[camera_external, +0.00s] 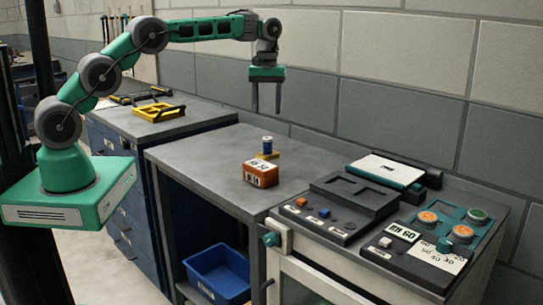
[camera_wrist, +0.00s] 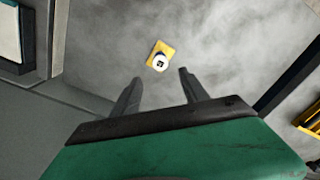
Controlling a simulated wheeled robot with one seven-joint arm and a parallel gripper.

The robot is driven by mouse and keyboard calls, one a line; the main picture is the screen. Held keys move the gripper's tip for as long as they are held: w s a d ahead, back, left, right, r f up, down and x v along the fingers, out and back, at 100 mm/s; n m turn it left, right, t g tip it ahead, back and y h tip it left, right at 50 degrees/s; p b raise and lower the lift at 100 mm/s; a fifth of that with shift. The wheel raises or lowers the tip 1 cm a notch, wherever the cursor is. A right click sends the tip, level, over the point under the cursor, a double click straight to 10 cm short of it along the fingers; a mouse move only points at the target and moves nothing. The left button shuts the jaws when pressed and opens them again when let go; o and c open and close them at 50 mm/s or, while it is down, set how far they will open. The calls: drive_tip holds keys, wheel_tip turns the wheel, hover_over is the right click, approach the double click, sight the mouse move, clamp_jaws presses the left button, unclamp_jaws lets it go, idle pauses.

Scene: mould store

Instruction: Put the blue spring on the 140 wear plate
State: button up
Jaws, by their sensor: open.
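A small blue cylinder with a white top, which looks like the blue spring (camera_external: 267,144), stands upright on the grey bench. In the wrist view its white top with a dark mark (camera_wrist: 160,63) overlaps a small yellow plate (camera_wrist: 163,47). The yellow plate (camera_external: 270,155) shows at its foot in the external view; I cannot tell whether the spring rests on it. No 140 is readable on any plate. My gripper (camera_external: 266,110) hangs open and empty, pointing down, well above the spring. In the wrist view its fingers (camera_wrist: 160,77) stand apart, touching nothing.
An orange-brown block (camera_external: 261,173) with white labels stands in front of the spring. A machine panel (camera_external: 325,220) with buttons is on the right. A yellow-framed item (camera_external: 158,111) lies on the left cabinet. A blue bin (camera_external: 218,272) sits below. The bench's left part is clear.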

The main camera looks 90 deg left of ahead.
drive_tip(key=s+d+r+m+t, duration=0.1)
drive_tip(key=s+d+r+m, duration=0.15)
drive_tip(key=d, duration=0.45)
drive_tip(key=s+d+r+m, duration=0.2)
drive_tip(key=d+r+m, duration=0.15)
drive_tip(key=d, duration=0.45)
drive_tip(key=s+d+r+m+t, duration=0.1)
drive_tip(key=s+d+r+m, duration=0.15)
drive_tip(key=d, duration=0.45)
drive_tip(key=s+d+f+m+t, duration=0.1)
drive_tip(key=s+d+f+m, duration=0.2)
drive_tip(key=s+d, duration=0.4)
drive_tip(key=s+d+f+m+t, duration=0.1)
drive_tip(key=s+d+f+m, duration=0.2)
drive_tip(key=s+d+m, duration=0.2)
drive_tip(key=s+d, duration=0.2)
drive_tip(key=s, duration=0.1)
drive_tip(key=shift+s, duration=0.1)
